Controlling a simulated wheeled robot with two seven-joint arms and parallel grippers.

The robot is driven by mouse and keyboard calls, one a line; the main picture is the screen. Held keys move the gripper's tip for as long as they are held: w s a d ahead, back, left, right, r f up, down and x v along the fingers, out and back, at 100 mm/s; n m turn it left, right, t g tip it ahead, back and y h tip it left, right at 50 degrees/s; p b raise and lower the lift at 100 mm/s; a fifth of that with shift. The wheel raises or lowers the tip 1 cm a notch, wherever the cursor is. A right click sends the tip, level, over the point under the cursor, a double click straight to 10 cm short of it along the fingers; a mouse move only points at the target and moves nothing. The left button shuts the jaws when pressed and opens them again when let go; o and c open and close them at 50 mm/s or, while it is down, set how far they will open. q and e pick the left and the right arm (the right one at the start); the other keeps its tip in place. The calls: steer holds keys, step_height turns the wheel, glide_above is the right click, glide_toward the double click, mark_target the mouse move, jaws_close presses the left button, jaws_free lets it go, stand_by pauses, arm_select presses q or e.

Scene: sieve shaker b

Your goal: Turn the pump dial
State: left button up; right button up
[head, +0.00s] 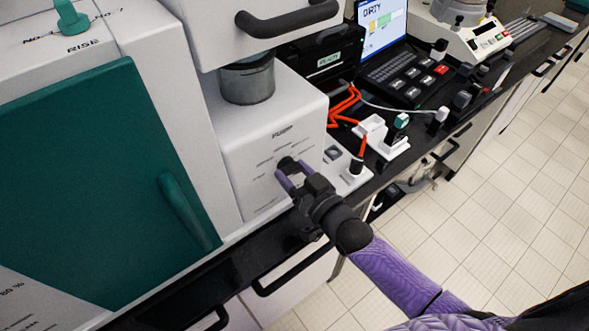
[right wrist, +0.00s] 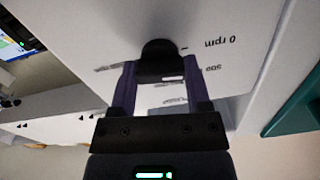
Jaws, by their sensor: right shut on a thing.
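The pump dial (right wrist: 158,60) is a black knob on the white front of the pump housing (head: 252,140). In the right wrist view, labels around it include "0 rpm". It also shows in the head view (head: 287,164), partly covered by my gripper. My right gripper (head: 290,176) has its two purple fingers on either side of the knob and is shut on it; it also shows in the right wrist view (right wrist: 160,72). The knob's exact pointer position is hard to tell. My left gripper is not in view.
A green door with a handle (head: 180,210) stands to the left. A grey cylinder (head: 247,80) sits above the pump housing. Orange tubing (head: 342,105), a white holder (head: 372,130) and a keypad (head: 408,85) crowd the bench to the right. Tiled floor lies in front.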

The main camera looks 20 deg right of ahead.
steer(key=shift+n, duration=1)
steer(key=o, duration=1.3)
